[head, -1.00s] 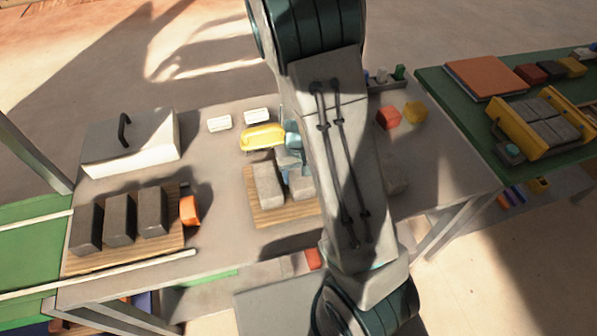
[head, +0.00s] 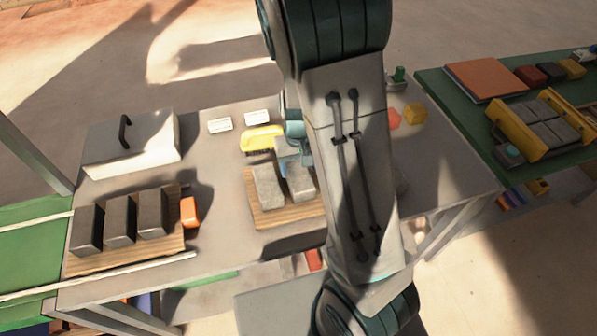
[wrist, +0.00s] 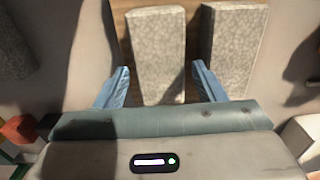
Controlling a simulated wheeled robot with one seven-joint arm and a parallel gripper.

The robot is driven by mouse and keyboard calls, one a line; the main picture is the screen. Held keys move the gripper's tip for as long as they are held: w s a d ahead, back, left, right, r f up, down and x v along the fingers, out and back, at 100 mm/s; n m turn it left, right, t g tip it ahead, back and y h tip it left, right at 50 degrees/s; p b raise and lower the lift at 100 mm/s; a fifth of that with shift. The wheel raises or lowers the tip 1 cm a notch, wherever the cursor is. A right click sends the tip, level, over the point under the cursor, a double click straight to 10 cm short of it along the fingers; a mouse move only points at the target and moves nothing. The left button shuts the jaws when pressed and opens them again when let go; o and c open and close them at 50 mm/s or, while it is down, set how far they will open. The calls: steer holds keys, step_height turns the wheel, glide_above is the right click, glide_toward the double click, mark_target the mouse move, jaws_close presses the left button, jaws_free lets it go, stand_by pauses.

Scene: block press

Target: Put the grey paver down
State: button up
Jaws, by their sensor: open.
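A grey paver (head: 300,184) lies on a wooden board (head: 285,219) in the middle of the table, beside a second grey paver (head: 266,186) to its left. In the wrist view, my gripper (wrist: 161,84) is open, with one blue finger on each side of the near end of a grey paver (wrist: 157,48). A gap shows between that paver and each finger. The other paver (wrist: 234,45) lies to the right, outside the fingers. In the head view, my gripper (head: 294,150) is behind the pavers and partly hidden by my arm.
Red and yellow blocks (head: 414,113) are at right.

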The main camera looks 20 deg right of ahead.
mark_target(299, 174)
step_height(299, 174, up, 8)
steer(key=s+r+t, duration=0.3)
steer(key=s+r, duration=0.8)
steer(key=s, duration=0.3)
steer(key=shift+s, duration=0.3)
